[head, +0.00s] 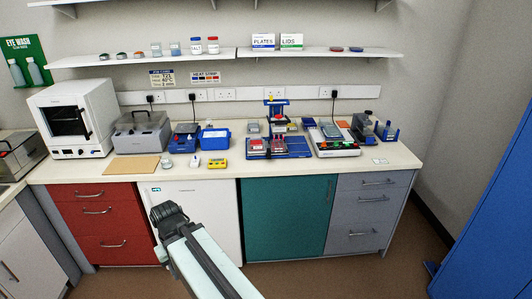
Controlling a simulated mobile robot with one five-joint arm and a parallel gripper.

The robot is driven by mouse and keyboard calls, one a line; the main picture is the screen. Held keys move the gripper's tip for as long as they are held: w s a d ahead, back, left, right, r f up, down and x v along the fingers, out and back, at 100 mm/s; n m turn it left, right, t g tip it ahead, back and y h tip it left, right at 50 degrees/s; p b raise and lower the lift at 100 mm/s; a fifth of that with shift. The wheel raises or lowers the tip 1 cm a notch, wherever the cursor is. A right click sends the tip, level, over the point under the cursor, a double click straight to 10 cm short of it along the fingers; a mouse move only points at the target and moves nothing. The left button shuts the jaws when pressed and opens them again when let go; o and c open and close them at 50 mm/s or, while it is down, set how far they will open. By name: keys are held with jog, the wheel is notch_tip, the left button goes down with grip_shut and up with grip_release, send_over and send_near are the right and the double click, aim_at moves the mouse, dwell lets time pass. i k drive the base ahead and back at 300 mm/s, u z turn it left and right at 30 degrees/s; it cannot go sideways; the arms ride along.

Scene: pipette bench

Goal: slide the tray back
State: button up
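A small blue pipetting stand (276,108) is on the bench, right of the middle. At its foot is a low blue tray-like base (299,147) carrying small red and grey pieces. I take this base as the tray, but it is too small to tell how far it is slid out. My gripper (168,211) is in front of the white cabinet, below the bench top and well left of the tray. It is seen from behind, dark and apart from everything on the bench. Its fingers are not clear, and I see nothing held.
A blue open bin (214,139), a yellow timer (217,163) and a tan board (134,166) are left of the stand. A shelf (330,54) hangs above. Bare bench (300,171) shows along the front edge.

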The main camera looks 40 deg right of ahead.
aim_at(268, 146)
jog(key=i, duration=1)
